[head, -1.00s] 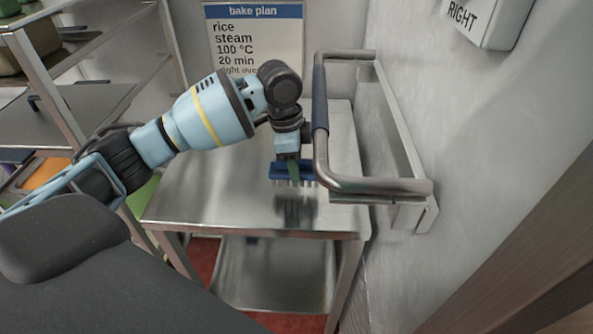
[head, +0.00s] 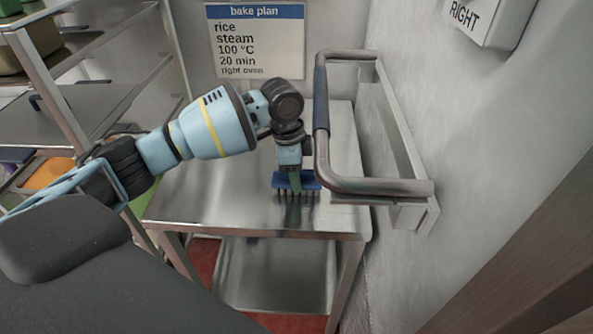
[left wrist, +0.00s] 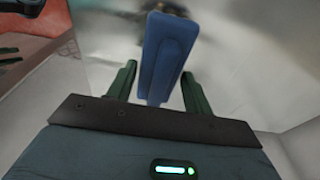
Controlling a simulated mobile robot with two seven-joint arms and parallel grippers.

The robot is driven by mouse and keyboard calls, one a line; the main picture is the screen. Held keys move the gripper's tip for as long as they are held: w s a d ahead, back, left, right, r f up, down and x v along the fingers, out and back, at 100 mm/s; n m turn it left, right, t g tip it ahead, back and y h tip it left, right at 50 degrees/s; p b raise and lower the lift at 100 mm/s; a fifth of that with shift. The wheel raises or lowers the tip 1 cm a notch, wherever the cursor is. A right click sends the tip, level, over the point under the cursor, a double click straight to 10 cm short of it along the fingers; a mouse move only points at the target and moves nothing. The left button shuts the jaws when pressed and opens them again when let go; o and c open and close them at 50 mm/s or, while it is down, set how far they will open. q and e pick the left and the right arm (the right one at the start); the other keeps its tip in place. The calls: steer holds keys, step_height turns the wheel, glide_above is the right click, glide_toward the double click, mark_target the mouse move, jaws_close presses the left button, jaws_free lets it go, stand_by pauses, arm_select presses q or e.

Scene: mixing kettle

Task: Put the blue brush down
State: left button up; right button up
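The blue brush (head: 297,181) is upright on the steel table (head: 225,190), bristles down. The bristles appear to touch the tabletop, though their reflection blurs the contact line. My left gripper (head: 294,172) comes down on the brush from above. In the left wrist view, the blue brush (left wrist: 168,55) lies between my two green fingers (left wrist: 158,85). Gaps show on both sides of it, so the left gripper looks open around the brush. My right gripper is in neither view.
A metal rail with a dark blue sleeve (head: 320,100) stands close right of my left gripper, by the grey wall. A steel rack (head: 75,110) stands at the left. A bake plan sign (head: 255,40) hangs behind. The table's left part is bare.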

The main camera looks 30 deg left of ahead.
arm_select(q)
steer(key=o, duration=0.3)
step_height(320, 180, up, 12)
steer(key=a, duration=0.1)
steer(key=shift+s+a+p, duration=0.35)
steer(key=shift+s+p, duration=0.05)
steer(key=shift+p, duration=0.05)
stand_by(0.4)
